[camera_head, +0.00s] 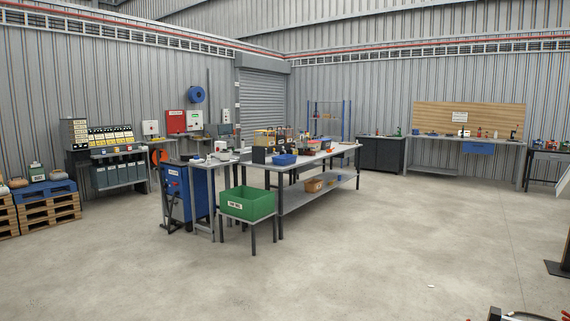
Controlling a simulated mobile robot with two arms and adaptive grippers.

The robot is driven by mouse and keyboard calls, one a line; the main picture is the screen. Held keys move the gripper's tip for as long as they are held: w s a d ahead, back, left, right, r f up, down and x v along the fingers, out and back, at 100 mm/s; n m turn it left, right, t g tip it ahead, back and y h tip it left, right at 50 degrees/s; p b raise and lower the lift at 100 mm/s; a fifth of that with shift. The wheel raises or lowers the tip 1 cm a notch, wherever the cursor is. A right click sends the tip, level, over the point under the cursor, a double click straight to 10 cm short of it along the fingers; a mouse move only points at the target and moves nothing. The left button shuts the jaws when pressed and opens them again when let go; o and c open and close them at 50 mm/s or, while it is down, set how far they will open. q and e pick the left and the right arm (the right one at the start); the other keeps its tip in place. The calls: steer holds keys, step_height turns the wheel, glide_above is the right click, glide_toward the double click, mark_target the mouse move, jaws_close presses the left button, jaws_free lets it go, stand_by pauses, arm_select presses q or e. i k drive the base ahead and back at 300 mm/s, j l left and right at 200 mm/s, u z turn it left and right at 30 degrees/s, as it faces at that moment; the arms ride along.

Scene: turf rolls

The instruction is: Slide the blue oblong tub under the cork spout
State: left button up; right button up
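Dark units with several pale-labelled fronts (110,136) stand on a bench at the left wall. I cannot make out a cork spout among them or elsewhere. Neither of my grippers shows clearly. A dark curved part with some red and orange is cut off at the bottom right edge, and I cannot tell what it is.
A green crate (247,204) stands on a low stand before the workbench, beside a blue cabinet (185,193). Pallets (46,212) are at the left. A bench with a wooden backboard (467,118) stands at the far right. The concrete floor (370,250) in front is mostly clear.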

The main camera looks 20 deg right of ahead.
mark_target(285, 160)
steer(key=i+z, duration=0.15)
steer(key=i, duration=0.95)
steer(key=i+j+z, duration=0.15)
steer(key=i, duration=0.95)
steer(key=i+l+z, duration=0.1)
steer(key=i+z, duration=0.2)
steer(key=i, duration=0.4)
steer(key=i+z, duration=0.3)
steer(key=i, duration=0.4)
steer(key=i+j+z, duration=0.25)
steer(key=i, duration=0.45)
steer(key=i+j+u, duration=0.15)
steer(key=i+u, duration=0.15)
steer(key=i, duration=0.45)
steer(key=i+u, duration=0.3)
steer(key=i, duration=0.45)
steer(key=i+l+u, duration=0.3)
steer(key=i, duration=0.4)
steer(key=i+u, duration=0.1)
steer(key=i, duration=0.5)
steer(key=i+l+u, duration=0.1)
steer(key=i, duration=0.55)
steer(key=i+l+u, duration=0.1)
steer(key=i, duration=0.5)
